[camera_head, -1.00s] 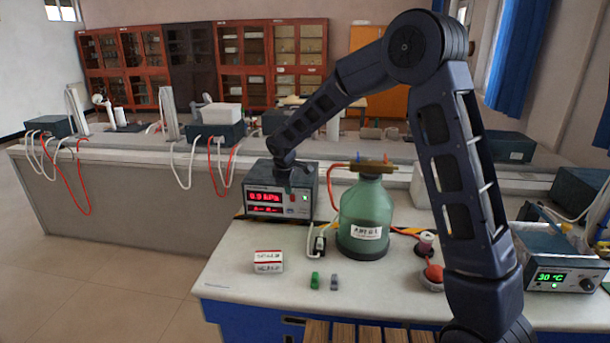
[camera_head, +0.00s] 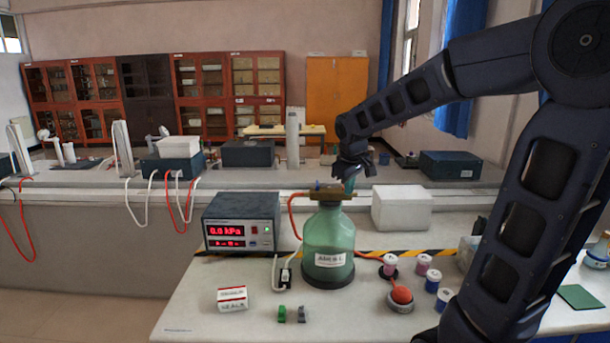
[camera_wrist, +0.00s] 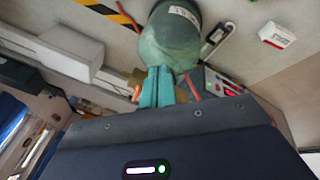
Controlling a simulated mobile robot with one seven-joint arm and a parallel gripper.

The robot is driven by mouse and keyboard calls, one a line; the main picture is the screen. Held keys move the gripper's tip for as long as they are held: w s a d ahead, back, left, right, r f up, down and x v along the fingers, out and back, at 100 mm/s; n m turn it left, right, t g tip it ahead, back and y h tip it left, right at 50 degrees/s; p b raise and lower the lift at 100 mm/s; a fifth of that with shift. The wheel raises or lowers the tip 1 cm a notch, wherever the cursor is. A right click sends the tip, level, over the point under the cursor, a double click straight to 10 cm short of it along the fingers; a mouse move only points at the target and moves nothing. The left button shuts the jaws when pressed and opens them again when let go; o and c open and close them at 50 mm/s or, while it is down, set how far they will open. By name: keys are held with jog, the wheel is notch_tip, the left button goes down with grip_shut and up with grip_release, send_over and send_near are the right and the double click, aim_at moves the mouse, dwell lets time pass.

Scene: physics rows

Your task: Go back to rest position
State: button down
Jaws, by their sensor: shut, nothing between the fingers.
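My gripper (camera_head: 350,185) is above and just behind the top of the green bottle (camera_head: 328,245) in the head view. Its teal fingers (camera_wrist: 157,88) are together and empty in the wrist view. The bottle, labelled and with a brown fitting on top, stands upright on the bench; it also shows in the wrist view (camera_wrist: 170,40). Whether the fingertips touch the bottle's fitting cannot be told. My arm comes in from the right of the head view.
A pressure meter (camera_head: 241,222) reading 0.0 kPa stands left of the bottle, joined by a red hose. A white box (camera_head: 402,208) is to the right. A small labelled box (camera_head: 232,298), green and grey clips and several small jars stand on the bench (camera_head: 200,315).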

jog(key=s+d+m, duration=0.4)
jog(key=s+d, duration=0.3)
jog(key=s, duration=0.3)
jog(key=s+d+m, duration=0.4)
jog(key=s+d, duration=0.3)
jog(key=s, duration=0.3)
jog(key=shift+d+t, duration=0.3)
jog(key=shift+d, duration=0.1)
